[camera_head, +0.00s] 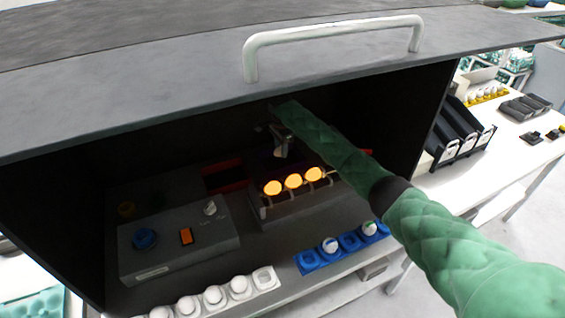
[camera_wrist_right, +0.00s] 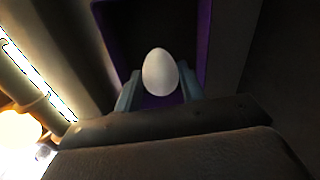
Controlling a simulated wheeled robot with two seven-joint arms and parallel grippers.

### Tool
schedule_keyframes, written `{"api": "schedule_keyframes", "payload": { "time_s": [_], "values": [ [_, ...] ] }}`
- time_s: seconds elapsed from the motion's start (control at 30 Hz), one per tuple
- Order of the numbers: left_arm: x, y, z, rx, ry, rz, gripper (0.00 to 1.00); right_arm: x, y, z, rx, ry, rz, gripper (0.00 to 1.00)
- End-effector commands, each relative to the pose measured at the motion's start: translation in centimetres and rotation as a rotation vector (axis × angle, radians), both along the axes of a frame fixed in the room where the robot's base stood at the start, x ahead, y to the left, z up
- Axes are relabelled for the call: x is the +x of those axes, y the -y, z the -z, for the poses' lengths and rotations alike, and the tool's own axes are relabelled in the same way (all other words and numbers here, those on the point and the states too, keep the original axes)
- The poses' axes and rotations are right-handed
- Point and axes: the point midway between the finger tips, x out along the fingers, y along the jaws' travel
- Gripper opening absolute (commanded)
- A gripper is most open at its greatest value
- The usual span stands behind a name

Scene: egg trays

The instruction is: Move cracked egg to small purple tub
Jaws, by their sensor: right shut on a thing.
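My right gripper (camera_head: 281,149) reaches into the dark hooded box. In the right wrist view its fingers (camera_wrist_right: 160,90) are shut on a white egg (camera_wrist_right: 160,70). No crack shows on the side that faces the camera. A purple tub (camera_wrist_right: 203,42) lies beyond the egg in the wrist view, its walls on both sides of the egg; I cannot tell how high the egg is above its floor. In the head view the tub is too dark to make out clearly. My left gripper is not in view.
Glowing orange eggs (camera_head: 293,181) sit on a lit stand just in front of the gripper. A red bin (camera_head: 224,174) is left of it. A control box (camera_head: 178,243), a white egg tray (camera_head: 264,279) and a blue egg tray (camera_head: 308,262) stand nearer. The hood (camera_head: 180,95) overhangs the arm.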

Motion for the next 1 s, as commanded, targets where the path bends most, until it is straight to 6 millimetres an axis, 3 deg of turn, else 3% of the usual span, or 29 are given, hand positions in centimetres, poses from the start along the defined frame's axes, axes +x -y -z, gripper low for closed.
{"api": "schedule_keyframes", "payload": {
  "time_s": [0.2, 0.7, 1.0],
  "values": [
    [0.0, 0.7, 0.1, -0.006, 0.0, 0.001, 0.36, 0.0, 0.0, 0.3, 0.0, 0.0, 0.0, 0.33],
    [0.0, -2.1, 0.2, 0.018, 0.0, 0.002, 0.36, 0.0, 0.0, 0.9, 0.0, 0.0, 0.0, 0.33],
    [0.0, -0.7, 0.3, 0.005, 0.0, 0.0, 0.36, 0.0, 0.0, 1.3, 0.0, 0.0, 0.0, 0.33]
  ]
}}
